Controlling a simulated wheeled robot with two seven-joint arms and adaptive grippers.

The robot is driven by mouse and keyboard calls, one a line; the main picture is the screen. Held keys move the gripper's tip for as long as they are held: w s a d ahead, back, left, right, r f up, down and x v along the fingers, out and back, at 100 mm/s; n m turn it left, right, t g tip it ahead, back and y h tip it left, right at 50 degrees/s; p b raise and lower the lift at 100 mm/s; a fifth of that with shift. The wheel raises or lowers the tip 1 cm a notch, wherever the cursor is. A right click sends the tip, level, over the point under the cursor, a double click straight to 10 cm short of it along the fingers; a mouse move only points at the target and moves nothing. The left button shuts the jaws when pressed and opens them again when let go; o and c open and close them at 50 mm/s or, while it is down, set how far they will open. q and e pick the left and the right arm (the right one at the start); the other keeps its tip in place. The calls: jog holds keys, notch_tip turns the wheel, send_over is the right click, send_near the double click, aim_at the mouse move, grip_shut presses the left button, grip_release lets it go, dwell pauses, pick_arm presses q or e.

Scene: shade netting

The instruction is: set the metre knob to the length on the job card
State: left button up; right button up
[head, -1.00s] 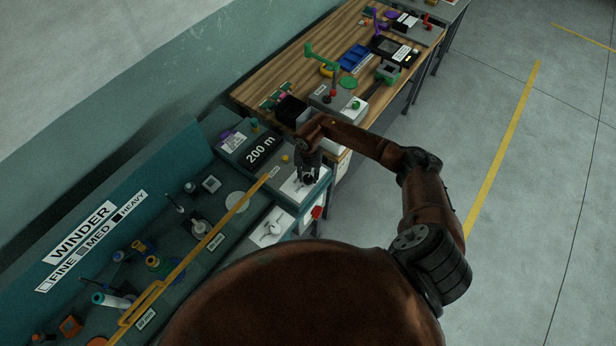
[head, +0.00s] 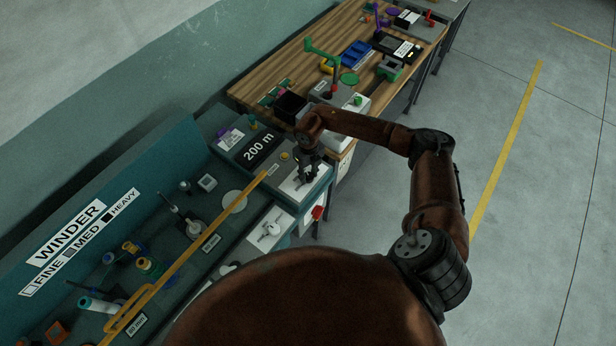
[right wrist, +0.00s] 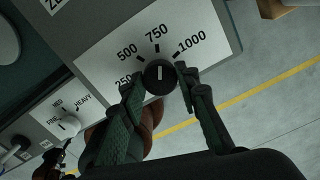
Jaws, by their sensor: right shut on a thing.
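The metre knob (right wrist: 160,76) is a round black knob with a white line, on a white dial plate (right wrist: 100,50) marked 500, 750 and 1000, with a partly covered 250. Its white line points up, roughly at the 750 tick. My right gripper (right wrist: 158,88) is shut on the knob, one finger on each side. In the head view my right gripper (head: 307,178) is over the dial plate at the winder's right end, hiding the knob. A black panel reading "200 m" (head: 262,147) lies behind it. I cannot make out a job card's text.
A FINE/MED/HEAVY knob (right wrist: 69,125) sits on a second white plate beside the metre dial. A yellow bar (head: 205,243) runs along the winder. The wooden bench (head: 330,50) behind holds boxes and tools. The floor at right is clear.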

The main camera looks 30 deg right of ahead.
aim_at(309, 176)
jog(key=n+b, duration=0.4)
jog(key=n, duration=0.2)
jog(key=shift+f, duration=0.2)
jog(key=shift+r+n+b, duration=0.15)
jog(key=shift+n+b, duration=1.35)
jog(key=shift+n, duration=1)
jog(key=o, duration=1.2)
jog(key=shift+c, duration=0.2)
notch_tip(309, 176, up, 12)
